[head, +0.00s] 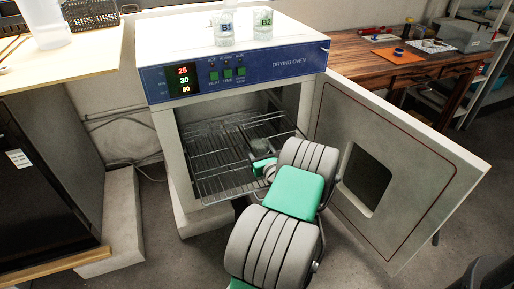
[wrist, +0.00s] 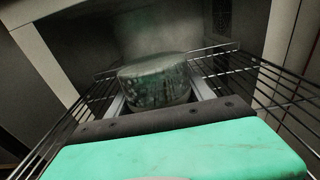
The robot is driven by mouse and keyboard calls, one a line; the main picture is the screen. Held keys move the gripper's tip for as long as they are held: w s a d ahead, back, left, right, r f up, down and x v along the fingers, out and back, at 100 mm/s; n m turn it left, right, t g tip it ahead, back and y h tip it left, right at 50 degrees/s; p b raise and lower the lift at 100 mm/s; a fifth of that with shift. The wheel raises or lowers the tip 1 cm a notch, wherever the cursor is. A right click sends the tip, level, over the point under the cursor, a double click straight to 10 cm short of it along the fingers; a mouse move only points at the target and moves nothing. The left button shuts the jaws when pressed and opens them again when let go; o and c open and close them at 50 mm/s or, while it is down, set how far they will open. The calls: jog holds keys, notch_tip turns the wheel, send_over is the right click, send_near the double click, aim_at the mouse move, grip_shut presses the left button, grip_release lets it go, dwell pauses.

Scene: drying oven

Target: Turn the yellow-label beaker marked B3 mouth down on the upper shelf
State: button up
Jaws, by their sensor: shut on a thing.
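In the wrist view, my gripper (wrist: 160,100) is shut on a clear glass beaker (wrist: 155,78), held between its two fingers. No label or marking on it can be read, and I cannot tell which end is its mouth. The beaker is over a wire shelf (wrist: 265,92) in the oven; whether it touches the wires is unclear. In the head view, my gripper (head: 264,167) reaches through the open oven front over the wire shelf (head: 205,163), and my arm largely hides the beaker.
The drying oven (head: 180,90) has its door (head: 425,185) swung open to the right, close beside my arm. Beakers B1 (head: 226,29) and B2 (head: 263,25) stand on the oven's top. A wooden bench (head: 370,65) is behind right, a counter (head: 80,55) at left.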

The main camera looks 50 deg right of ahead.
jog(key=shift+f, duration=0.1)
jog(key=o, duration=1.5)
jog(key=p+v, duration=0.1)
jog(key=v, duration=0.6)
jog(key=shift+s+a+p, duration=0.15)
jog(key=shift+s+p, duration=0.2)
jog(key=shift+s, duration=0.1)
